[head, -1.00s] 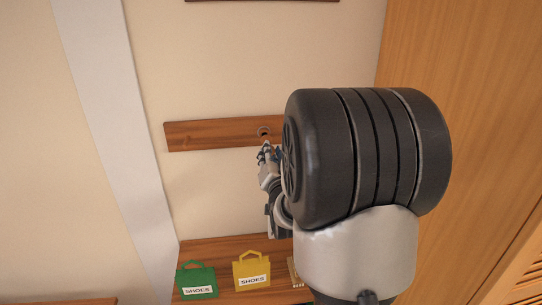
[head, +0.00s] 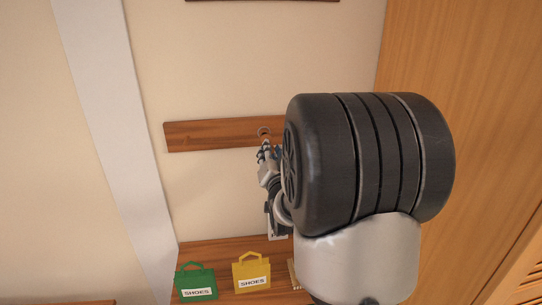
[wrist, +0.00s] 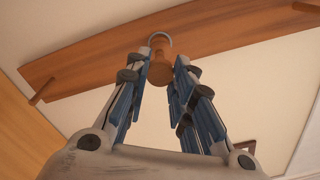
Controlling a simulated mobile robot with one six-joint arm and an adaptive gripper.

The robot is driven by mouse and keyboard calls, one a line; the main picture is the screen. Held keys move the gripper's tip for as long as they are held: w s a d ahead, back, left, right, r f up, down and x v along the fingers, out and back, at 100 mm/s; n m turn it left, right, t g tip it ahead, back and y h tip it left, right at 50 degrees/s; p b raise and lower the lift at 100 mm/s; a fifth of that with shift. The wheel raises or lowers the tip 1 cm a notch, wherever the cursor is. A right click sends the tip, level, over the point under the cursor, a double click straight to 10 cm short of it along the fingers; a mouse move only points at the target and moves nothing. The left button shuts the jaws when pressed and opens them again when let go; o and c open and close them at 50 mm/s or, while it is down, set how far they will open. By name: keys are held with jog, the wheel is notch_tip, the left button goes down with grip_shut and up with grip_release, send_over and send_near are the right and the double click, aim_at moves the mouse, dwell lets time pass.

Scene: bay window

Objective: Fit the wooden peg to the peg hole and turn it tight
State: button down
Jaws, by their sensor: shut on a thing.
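The wooden peg (wrist: 160,72) is between the fingertips of my gripper (wrist: 161,68) in the wrist view, with its round end towards the camera. My gripper is shut on it. The peg hole (wrist: 159,37), with a grey rim, is in the wooden wall board (wrist: 95,62), just beyond the peg. The peg overlaps the hole in this view; I cannot tell whether its tip is inside. In the head view my gripper (head: 266,152) is just below the hole (head: 264,132) on the board (head: 205,135), and the peg is too small to make out.
Other wooden pegs stick out of the board, one at the left (wrist: 42,92) in the wrist view. Below, a wooden shelf (head: 220,257) carries a green shoe bag (head: 196,282) and a yellow one (head: 252,273). A wooden panel (head: 475,110) stands at the right.

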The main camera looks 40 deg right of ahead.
jog(key=shift+b+x, duration=0.45)
jog(key=shift+x, duration=0.6)
jog(key=c, duration=1.3)
grip_release()
jog(key=v, duration=0.7)
jog(key=shift+s+a, duration=0.1)
jog(key=shift+s, duration=0.15)
